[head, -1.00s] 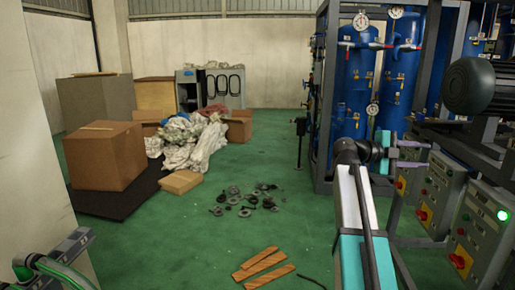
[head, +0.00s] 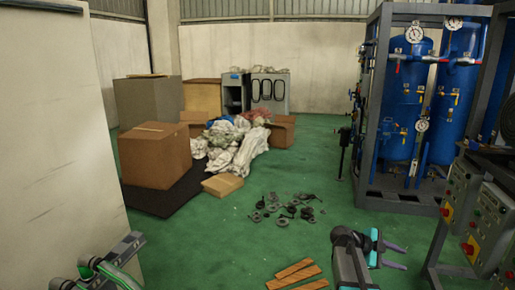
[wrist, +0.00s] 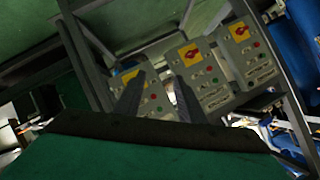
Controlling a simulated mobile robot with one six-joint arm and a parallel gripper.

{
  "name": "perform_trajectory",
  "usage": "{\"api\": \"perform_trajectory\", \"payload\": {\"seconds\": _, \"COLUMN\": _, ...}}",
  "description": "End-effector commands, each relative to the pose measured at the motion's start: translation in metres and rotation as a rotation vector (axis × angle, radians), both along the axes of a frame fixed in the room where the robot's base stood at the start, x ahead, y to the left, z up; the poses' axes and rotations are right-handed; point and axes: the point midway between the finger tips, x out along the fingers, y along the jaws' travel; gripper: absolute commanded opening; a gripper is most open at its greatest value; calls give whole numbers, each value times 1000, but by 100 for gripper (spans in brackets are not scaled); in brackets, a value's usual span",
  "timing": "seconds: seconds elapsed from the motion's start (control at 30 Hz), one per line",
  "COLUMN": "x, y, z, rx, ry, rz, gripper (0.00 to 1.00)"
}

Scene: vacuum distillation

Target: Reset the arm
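My gripper (head: 398,256) is at the lower right of the head view, at the end of my arm, and points to the right. Its two fingers are apart with nothing between them. In the wrist view the two dark fingers (wrist: 158,98) also stand apart and empty. Beyond them are grey control panels (wrist: 203,72) with red and yellow switches. The gripper touches nothing that I can see. In the head view the control panels (head: 491,212) stand to the right of the gripper.
Blue tanks (head: 403,95) in a dark frame stand at the right. A cardboard box (head: 156,155), a heap of cloth (head: 240,148) and cabinets are at the back left. Loose black parts (head: 285,208) and wooden planks (head: 295,275) lie on the green floor. A pale wall (head: 60,130) is close on the left.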

Motion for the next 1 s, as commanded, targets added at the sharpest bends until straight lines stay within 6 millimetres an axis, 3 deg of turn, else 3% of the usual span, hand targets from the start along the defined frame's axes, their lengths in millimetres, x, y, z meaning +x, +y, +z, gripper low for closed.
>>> {"api": "perform_trajectory", "payload": {"seconds": 0.47, "x": -51, "y": 84, "z": -127, "rx": 234, "ry": 363, "rz": 182, "gripper": 36}}
{"api": "perform_trajectory", "payload": {"seconds": 0.77, "x": -107, "y": 138, "z": -197, "rx": 398, "ry": 612, "rz": 319, "gripper": 36}}
{"api": "perform_trajectory", "payload": {"seconds": 1.0, "x": -165, "y": 182, "z": -243, "rx": 544, "ry": 820, "rz": 450, "gripper": 36}}
